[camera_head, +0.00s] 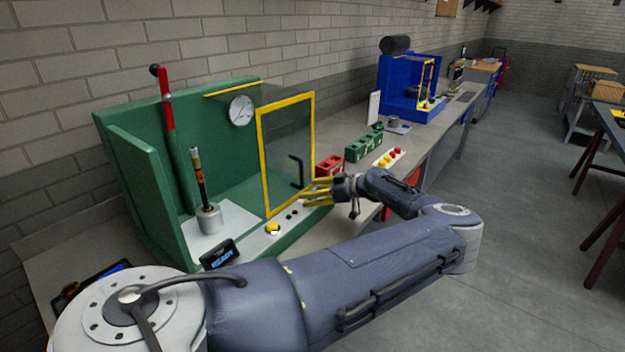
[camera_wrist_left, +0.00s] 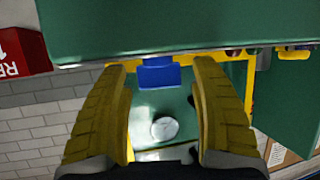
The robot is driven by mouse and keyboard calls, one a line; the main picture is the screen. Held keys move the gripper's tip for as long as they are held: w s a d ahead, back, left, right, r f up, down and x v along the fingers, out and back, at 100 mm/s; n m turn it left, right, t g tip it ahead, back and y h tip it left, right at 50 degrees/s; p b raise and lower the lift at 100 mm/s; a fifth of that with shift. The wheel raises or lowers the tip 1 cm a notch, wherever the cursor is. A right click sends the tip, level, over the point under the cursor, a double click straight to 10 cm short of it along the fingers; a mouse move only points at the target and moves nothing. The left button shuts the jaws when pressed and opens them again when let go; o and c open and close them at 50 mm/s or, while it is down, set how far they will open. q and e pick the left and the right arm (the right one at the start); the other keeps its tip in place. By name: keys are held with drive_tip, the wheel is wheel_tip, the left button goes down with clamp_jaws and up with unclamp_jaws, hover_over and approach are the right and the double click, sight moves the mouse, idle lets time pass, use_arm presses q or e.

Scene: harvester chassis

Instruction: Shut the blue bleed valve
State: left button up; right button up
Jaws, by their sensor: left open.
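A blue block-like part, which looks like the blue bleed valve (camera_wrist_left: 158,72), shows in the left wrist view at the edge of the green panel (camera_wrist_left: 180,30). It lies between and just beyond my fingertips, with no clear contact. In the head view I cannot make it out. My left gripper (camera_head: 318,191) is open, its yellow fingers reaching toward the front right corner of the green test cabinet (camera_head: 122,160). The fingers also show spread apart in the left wrist view (camera_wrist_left: 160,85). My right gripper is not in view.
A yellow-framed clear door (camera_head: 262,160) with a black handle stands close to my fingers. A yellow button (camera_head: 273,228) is on the cabinet front. Red (camera_head: 330,166) and green (camera_head: 364,147) bins stand behind my gripper. A blue cabinet (camera_head: 398,88) is farther along the bench.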

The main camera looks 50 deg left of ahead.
use_arm(q)
drive_tip(key=c, duration=1.2)
drive_tip(key=shift+a+n+g+h, duration=0.15)
drive_tip(key=shift+n+g+h, duration=0.55)
drive_tip(key=shift+n+g, duration=0.65)
drive_tip(key=shift+n+g+h, duration=0.7)
drive_tip(key=shift+n+g, duration=0.15)
drive_tip(key=shift+s, duration=0.1)
drive_tip(key=o, duration=1.2)
